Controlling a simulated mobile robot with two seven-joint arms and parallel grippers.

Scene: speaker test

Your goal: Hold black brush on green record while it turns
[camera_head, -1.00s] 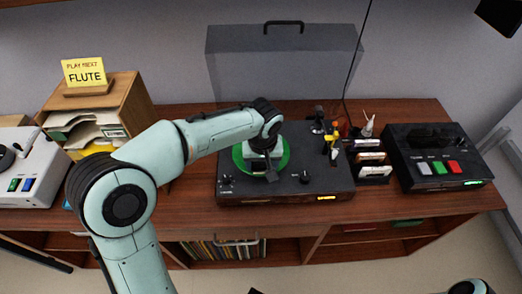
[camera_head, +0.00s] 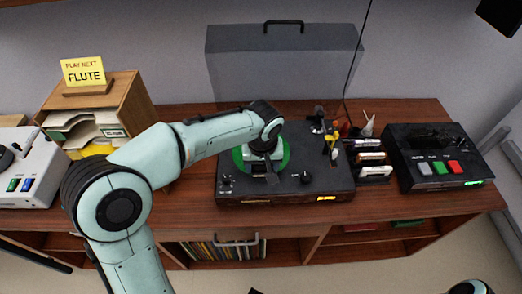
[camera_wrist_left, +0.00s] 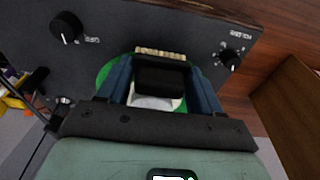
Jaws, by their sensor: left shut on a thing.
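The green record (camera_head: 283,158) lies on the black turntable (camera_head: 335,182), and its edge also shows in the left wrist view (camera_wrist_left: 106,71). My left gripper (camera_head: 264,172) is over the record, reaching down from the arm. In the left wrist view, the left gripper (camera_wrist_left: 161,82) has its two blue fingers shut on the black brush (camera_wrist_left: 160,76), with pale bristles at its far edge. The brush is over the record; I cannot tell whether the bristles touch it. The arm and gripper hide much of the record. My right gripper is not in view.
The turntable's raised grey lid (camera_head: 285,70) stands behind. A small rack (camera_head: 373,170) and a black box with buttons (camera_head: 436,160) stand to the right. A wooden sorter (camera_head: 125,105) with a yellow FLUTE sign (camera_head: 83,73) and a white device (camera_head: 35,170) are at left.

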